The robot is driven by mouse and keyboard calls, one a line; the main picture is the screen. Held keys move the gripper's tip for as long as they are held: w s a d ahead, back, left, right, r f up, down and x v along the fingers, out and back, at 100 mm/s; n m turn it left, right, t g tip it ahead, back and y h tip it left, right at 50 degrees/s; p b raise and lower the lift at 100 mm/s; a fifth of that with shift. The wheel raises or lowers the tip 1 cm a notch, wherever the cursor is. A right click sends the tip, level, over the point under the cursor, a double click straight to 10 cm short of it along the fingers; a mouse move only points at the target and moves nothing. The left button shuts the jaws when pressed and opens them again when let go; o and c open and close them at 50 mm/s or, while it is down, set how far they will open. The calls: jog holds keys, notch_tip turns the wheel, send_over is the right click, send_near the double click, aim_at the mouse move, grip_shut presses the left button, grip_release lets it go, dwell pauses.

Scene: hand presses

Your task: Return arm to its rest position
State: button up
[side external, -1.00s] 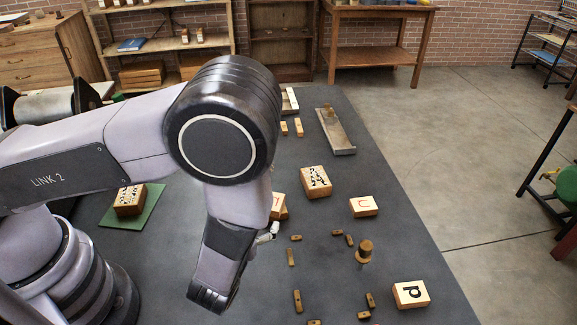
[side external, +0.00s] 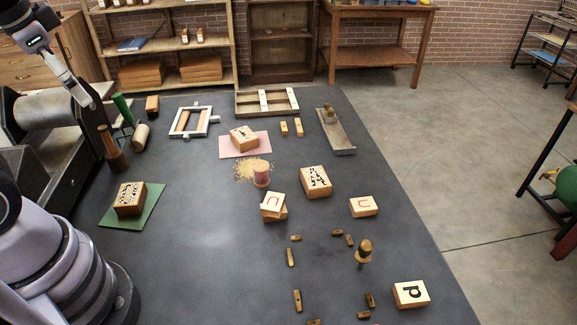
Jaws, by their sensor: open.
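My gripper (side external: 75,86) is at the upper left, raised above the press (side external: 45,108) with its pale roller. Its fingers point down and to the right. It is open and I see nothing between the fingers. My arm's lower part stands at the lower left edge, and the links between it and the gripper are out of the frame. The dark worktable (side external: 215,255) lies uncovered to the right of my base.
A block on a green mat (side external: 148,214) is near my base. A block on a pink sheet (side external: 258,147), a small jar (side external: 261,175) beside scattered grains, letter blocks (side external: 315,181) and a metal tray (side external: 335,132) stand further right.

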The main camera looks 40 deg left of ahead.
jog(key=shift+s+d+r+n+t+h, duration=0.3)
jog(key=shift+s+r+n+t, duration=0.1)
jog(key=shift+r+t, duration=0.15)
jog(key=shift+s+d+r+n+t+h, duration=0.3)
jog(key=shift+s+r+n+t, duration=0.15)
jog(key=shift+r, duration=0.1)
